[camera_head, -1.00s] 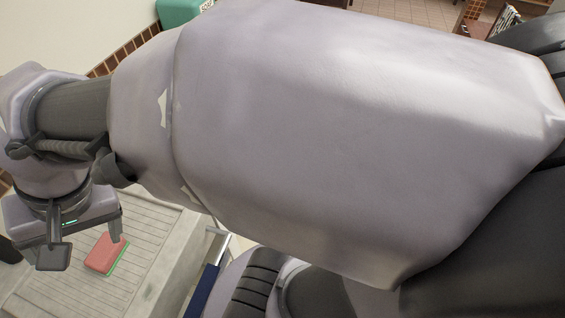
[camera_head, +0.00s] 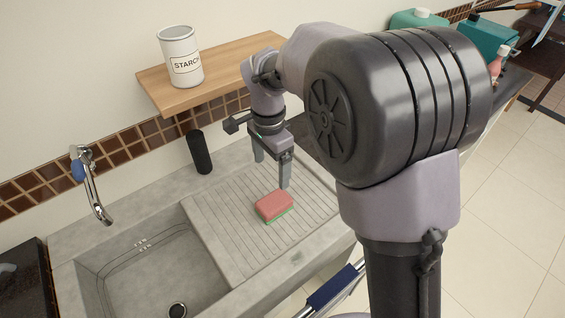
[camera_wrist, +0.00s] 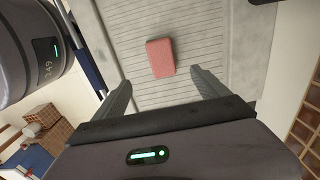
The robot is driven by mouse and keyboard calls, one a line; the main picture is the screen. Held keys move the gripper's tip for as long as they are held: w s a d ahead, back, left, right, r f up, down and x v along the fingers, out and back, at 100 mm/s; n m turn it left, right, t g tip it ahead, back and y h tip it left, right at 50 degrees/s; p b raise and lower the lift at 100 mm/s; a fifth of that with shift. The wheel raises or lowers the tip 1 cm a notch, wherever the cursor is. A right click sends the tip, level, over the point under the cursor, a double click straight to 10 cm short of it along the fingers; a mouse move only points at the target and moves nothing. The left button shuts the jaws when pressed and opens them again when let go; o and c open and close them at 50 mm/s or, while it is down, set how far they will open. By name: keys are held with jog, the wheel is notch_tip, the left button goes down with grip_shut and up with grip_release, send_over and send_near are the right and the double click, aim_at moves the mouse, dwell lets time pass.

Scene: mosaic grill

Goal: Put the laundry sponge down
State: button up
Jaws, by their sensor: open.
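The laundry sponge (camera_head: 274,205) is a red block with a green underside. It lies flat on the ridged drainboard (camera_head: 222,215) of the grey stone sink. My gripper (camera_head: 271,172) is open and empty, above and behind the sponge, apart from it. In the wrist view the sponge (camera_wrist: 160,58) lies beyond the two spread fingertips (camera_wrist: 160,80), near the middle between them, with nothing held.
The sink basin (camera_head: 150,275) is left of the drainboard, with a tap (camera_head: 92,185) behind it. A dark cylinder (camera_head: 199,152) stands at the back. A wooden shelf (camera_head: 225,70) with a starch can (camera_head: 181,57) hangs above, close to my arm.

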aim_at(272, 202)
notch_tip(272, 202, down, 12)
jog(key=b, duration=0.4)
jog(key=shift+d+r, duration=0.1)
jog(key=f+b, duration=0.1)
jog(key=f, duration=0.1)
jog(key=f+b, duration=0.2)
jog(key=f, duration=0.1)
jog(key=shift+w+a+f, duration=0.1)
jog(key=shift+w+a, duration=0.05)
jog(key=shift+a, duration=0.05)
jog(key=shift+r, duration=0.2)
